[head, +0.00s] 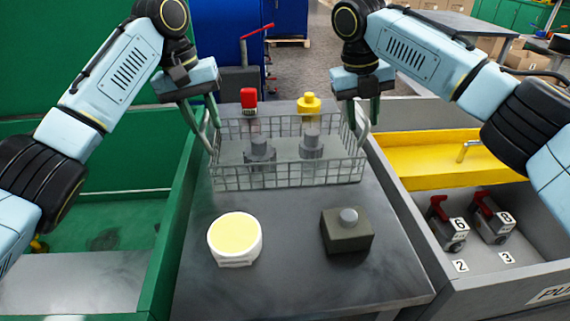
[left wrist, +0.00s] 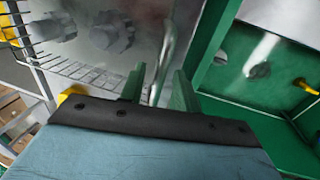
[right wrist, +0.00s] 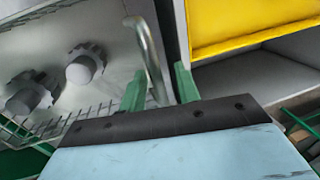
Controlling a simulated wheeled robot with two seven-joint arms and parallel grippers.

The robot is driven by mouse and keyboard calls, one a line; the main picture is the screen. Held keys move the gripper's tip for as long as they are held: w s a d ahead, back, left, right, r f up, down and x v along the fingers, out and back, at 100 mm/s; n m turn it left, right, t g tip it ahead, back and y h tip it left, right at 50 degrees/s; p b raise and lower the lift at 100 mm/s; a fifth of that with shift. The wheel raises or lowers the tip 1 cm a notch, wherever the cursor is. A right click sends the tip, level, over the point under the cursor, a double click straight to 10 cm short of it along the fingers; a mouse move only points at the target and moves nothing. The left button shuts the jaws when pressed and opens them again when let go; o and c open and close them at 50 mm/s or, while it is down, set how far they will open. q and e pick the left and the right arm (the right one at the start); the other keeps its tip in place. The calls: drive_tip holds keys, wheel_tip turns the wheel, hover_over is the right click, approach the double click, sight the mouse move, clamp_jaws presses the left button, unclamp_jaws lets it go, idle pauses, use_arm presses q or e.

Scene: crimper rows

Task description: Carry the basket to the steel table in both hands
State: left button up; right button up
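The wire basket (head: 290,184) stands on a dark grey worktop (head: 290,285) and holds two grey knobbed parts (head: 260,152) (head: 311,145). It has a bent metal handle at each side. My left gripper (head: 202,118) is at the left handle; in the left wrist view this handle (left wrist: 166,52) passes between the two green fingers, which stand apart. My right gripper (head: 364,116) is at the right handle; in the right wrist view this handle (right wrist: 149,50) runs between the open fingers. Neither gripper visibly clamps its handle. A grey-topped table (head: 455,24) stands at the back right.
On the worktop, a round yellow-topped white piece (head: 235,237) and a dark block with a knob (head: 347,232) lie before the basket. A red piece (head: 248,98) and a yellow piece (head: 308,104) stand behind it. A green bin (head: 120,235) and a grey bin (head: 480,265) flank the worktop.

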drive_tip(key=shift+r, duration=0.15)
use_arm(q)
wheel_tip(320, 180, up, 11)
drive_tip(key=a, duration=0.2)
drive_tip(key=shift+a+r, duration=0.15)
use_arm(e)
wheel_tip(320, 180, up, 12)
drive_tip(key=a, duration=0.2)
drive_tip(key=shift+a+f, duration=0.2)
drive_tip(key=shift+f, duration=0.05)
